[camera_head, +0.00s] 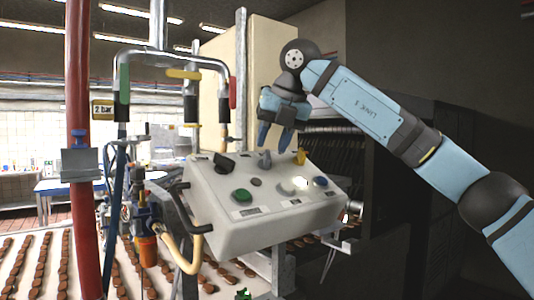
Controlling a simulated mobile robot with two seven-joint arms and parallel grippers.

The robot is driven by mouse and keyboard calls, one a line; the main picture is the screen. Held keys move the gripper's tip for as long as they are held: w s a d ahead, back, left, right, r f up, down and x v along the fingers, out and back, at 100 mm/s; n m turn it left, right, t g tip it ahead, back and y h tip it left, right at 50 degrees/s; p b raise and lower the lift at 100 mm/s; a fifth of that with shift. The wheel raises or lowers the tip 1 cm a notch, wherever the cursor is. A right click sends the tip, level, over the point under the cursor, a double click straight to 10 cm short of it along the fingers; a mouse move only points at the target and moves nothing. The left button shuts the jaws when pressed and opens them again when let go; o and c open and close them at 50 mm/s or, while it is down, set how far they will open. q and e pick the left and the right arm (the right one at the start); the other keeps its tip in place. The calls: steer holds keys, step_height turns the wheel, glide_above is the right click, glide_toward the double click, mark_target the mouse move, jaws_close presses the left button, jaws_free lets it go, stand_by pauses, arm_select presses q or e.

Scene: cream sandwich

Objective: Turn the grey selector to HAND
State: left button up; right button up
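The grey selector (265,158) stands on the far part of the sloped top of a pale control box (222,226), between a black selector (224,162) and a yellow selector (300,157). The labels are too small to read, so I cannot tell which position it points to. My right gripper (273,142) is above the box, its two blue fingers pointing down and apart. It is open and empty, just above and slightly right of the grey selector, and appears not to touch it. My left gripper is not in view.
Pipes and a red post (80,200) stand left. A conveyor (25,270) carries rows of brown pieces.

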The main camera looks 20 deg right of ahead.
mark_target(266, 153)
steer(key=x, duration=0.3)
steer(key=shift+s, duration=0.1)
steer(key=shift+f, duration=0.35)
steer(key=c, duration=0.6)
steer(key=shift+o, duration=0.2)
steer(key=shift+r+n+p, duration=0.1)
steer(key=shift+n+p, duration=0.2)
steer(key=n, duration=0.2)
steer(key=n+p, duration=0.1)
steer(key=n, duration=0.2)
steer(key=shift+a+r+n, duration=0.1)
steer(key=shift+a+n, duration=0.1)
steer(key=shift+n, duration=0.1)
steer(key=n+p, duration=0.1)
steer(key=n, duration=0.2)
steer(key=shift+h, duration=0.3)
steer(key=shift+n, duration=1.2)
steer(key=shift+a, duration=0.1)
